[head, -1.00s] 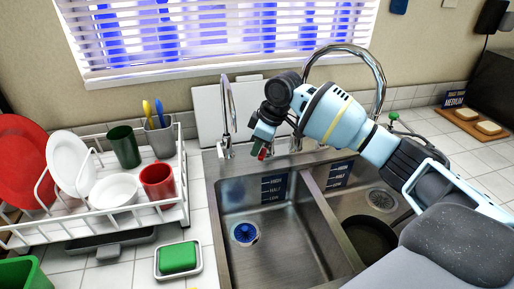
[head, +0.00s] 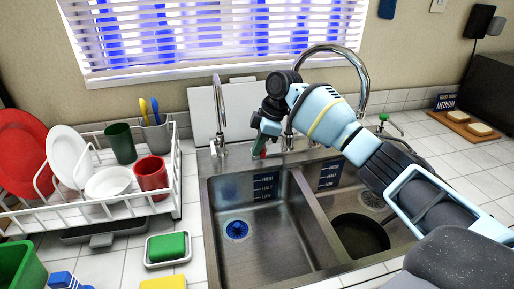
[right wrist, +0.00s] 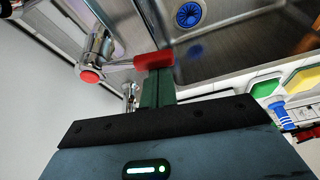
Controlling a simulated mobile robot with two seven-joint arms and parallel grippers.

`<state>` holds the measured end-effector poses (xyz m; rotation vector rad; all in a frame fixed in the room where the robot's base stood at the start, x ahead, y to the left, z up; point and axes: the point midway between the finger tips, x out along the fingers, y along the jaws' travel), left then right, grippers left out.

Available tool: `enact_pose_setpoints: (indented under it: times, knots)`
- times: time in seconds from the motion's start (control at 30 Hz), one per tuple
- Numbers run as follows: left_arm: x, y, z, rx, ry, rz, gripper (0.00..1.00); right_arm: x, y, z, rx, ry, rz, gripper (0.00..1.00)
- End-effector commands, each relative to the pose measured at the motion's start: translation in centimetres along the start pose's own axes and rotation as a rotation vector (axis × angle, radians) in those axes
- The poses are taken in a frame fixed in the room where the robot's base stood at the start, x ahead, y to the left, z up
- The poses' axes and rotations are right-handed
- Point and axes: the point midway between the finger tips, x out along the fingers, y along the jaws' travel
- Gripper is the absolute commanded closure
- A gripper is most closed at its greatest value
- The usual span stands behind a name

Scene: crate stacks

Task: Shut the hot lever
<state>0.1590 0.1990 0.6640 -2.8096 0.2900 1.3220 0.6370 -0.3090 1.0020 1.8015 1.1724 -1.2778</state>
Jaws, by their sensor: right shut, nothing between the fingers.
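The hot lever (right wrist: 153,60) has a red tip on a chrome stem. It reaches out from a chrome tap body with a round red cap (right wrist: 90,76) in the right wrist view. In the head view the lever is mostly hidden by my right gripper (head: 258,148), with a little red showing near its fingers. My right gripper is shut and empty, its green fingers (right wrist: 157,88) pointing at the lever's red tip. The fingertips overlap the red tip in the wrist view; I cannot tell whether they touch. My left gripper is out of view.
The double sink (head: 205,215) lies below my right arm, with a dark pan (head: 360,238) in its right basin. A tall arched faucet (head: 362,75) stands behind. A thin chrome tap (head: 219,110) stands left of the gripper. A dish rack (head: 100,212) with dishes fills the left counter.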

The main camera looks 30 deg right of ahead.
Motion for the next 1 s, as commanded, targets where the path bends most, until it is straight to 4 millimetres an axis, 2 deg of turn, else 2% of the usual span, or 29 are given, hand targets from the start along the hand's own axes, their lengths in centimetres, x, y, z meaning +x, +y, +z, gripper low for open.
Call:
enact_pose_setpoints:
  times: [0.1,0.37,1.0]
  knots:
    - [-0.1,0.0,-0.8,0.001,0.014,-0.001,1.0,-0.4,-0.1,0.5,-0.058,0.0,-0.02,1.0]
    - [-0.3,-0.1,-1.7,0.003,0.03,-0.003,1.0,-0.6,-0.1,1.2,-0.054,0.0,-0.017,1.0]
    - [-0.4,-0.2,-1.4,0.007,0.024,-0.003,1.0,-0.5,-0.2,1.5,-0.052,-0.002,-0.019,1.0]
